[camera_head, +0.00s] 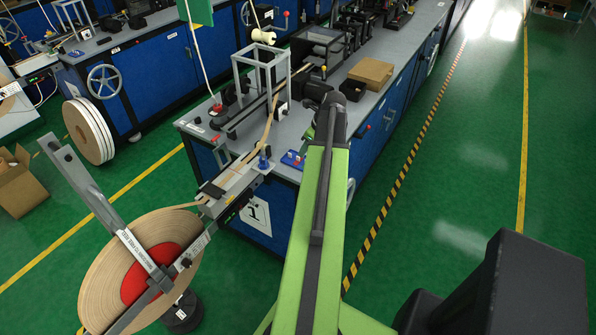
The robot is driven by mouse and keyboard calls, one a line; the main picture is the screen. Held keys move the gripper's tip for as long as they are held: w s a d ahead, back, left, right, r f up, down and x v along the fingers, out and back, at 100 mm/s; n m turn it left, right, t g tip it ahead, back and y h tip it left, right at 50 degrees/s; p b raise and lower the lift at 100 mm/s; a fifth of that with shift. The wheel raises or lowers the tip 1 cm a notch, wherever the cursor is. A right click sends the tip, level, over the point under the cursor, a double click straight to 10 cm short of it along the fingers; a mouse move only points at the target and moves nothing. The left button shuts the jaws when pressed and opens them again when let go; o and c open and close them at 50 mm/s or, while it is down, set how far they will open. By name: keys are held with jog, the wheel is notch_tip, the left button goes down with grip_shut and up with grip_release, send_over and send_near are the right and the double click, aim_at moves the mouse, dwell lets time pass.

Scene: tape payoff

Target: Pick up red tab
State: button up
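I cannot make out a part that is clearly the red tab. A small red part (217,107) stands on the grey bench top left of my arm. A large red disc (137,287) forms the hub of the tape reel (103,289) at lower left. My green and dark grey arm reaches up the middle of the view over the bench edge. Its far end is a dark joint, and no gripper fingers show. The arm hides part of the bench behind it.
Tape runs from the reel onto the bench. Green floor with a yellow-black stripe (400,176) is clear at right.

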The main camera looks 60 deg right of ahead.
aim_at(298, 159)
jog(key=shift+w+f, duration=0.1)
jog(key=shift+f, duration=0.15)
jog(key=b+x, duration=0.4)
jog(key=x, duration=0.1)
jog(key=shift+w, duration=0.25)
jog(key=shift+r, duration=0.15)
grip_shut()
